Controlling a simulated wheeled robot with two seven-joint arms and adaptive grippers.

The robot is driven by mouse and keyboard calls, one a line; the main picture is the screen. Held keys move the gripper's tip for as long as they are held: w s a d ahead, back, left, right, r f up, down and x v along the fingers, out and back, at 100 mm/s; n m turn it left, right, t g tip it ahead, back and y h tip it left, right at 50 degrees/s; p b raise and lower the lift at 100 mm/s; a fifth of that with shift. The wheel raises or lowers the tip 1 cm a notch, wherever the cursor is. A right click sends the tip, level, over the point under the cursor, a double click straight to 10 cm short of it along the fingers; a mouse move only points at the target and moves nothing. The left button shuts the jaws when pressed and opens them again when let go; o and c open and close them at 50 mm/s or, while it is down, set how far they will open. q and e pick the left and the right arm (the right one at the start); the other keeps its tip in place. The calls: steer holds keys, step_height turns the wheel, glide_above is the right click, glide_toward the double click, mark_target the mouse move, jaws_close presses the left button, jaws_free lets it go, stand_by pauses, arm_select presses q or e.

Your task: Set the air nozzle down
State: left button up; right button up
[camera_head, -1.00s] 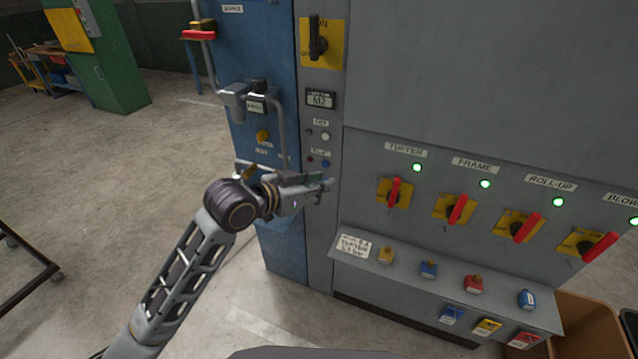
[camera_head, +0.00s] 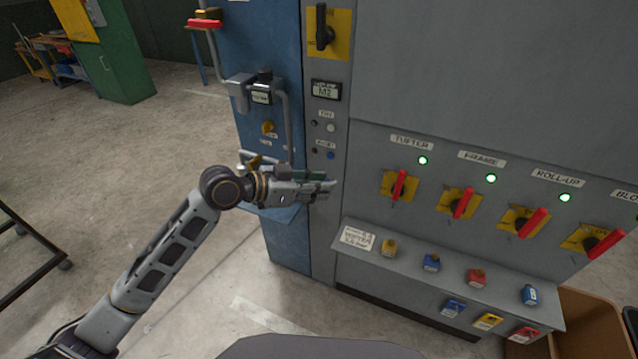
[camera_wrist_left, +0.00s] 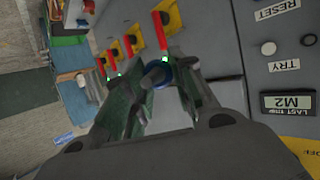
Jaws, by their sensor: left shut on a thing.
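My left gripper (camera_head: 328,187) is in front of the narrow grey panel, beside the blue cabinet's lower part. In the left wrist view, its two dark green-tinged fingers (camera_wrist_left: 160,90) close around a small piece with a blue ring (camera_wrist_left: 157,72), which I take to be the air nozzle. Most of the nozzle is hidden by the fingers, and its shape is unclear in the head view. The gripper is above a blue ledge (camera_head: 283,214) on the cabinet front; I cannot tell whether the nozzle touches anything. My right gripper is not in view.
The blue cabinet (camera_head: 285,245) carries grey pipes (camera_head: 283,112). To the right, a grey panel has red-handled switches (camera_head: 463,203) and a sloped shelf (camera_head: 400,255) with several coloured padlocks. A brown bin (camera_head: 590,320) stands at lower right. Open floor lies left.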

arm_select(q)
steer(key=shift+a+f+m+g, duration=0.15)
steer(key=shift+f+m+g, duration=0.15)
steer(key=shift+g, duration=0.1)
steer(key=shift+a+f+m+g+h, duration=0.1)
steer(key=shift+f+m+g+h, duration=0.05)
steer(key=shift+m+g+h, duration=0.2)
steer(key=shift+s+a+f+m+g+h, duration=0.15)
steer(key=shift+f+m+g+h, duration=0.1)
steer(key=shift+m+g, duration=0.15)
steer(key=shift+s+a+f+m+g+h, duration=0.1)
steer(key=shift+f+m+g, duration=0.15)
steer(key=shift+m+g, duration=0.1)
steer(key=shift+a+f+m+g, duration=0.15)
steer(key=shift+f+m+g, duration=0.25)
steer(key=shift+g, duration=0.1)
steer(key=shift+s+a+f+m+g+h, duration=0.15)
steer(key=shift+f+m+g+h, duration=0.1)
steer(key=shift+m+g, duration=0.25)
steer(key=shift+s+a+f+m+g+h, duration=0.1)
steer(key=shift+s+f+m+g+h, duration=0.1)
steer(key=shift+m+g, duration=0.25)
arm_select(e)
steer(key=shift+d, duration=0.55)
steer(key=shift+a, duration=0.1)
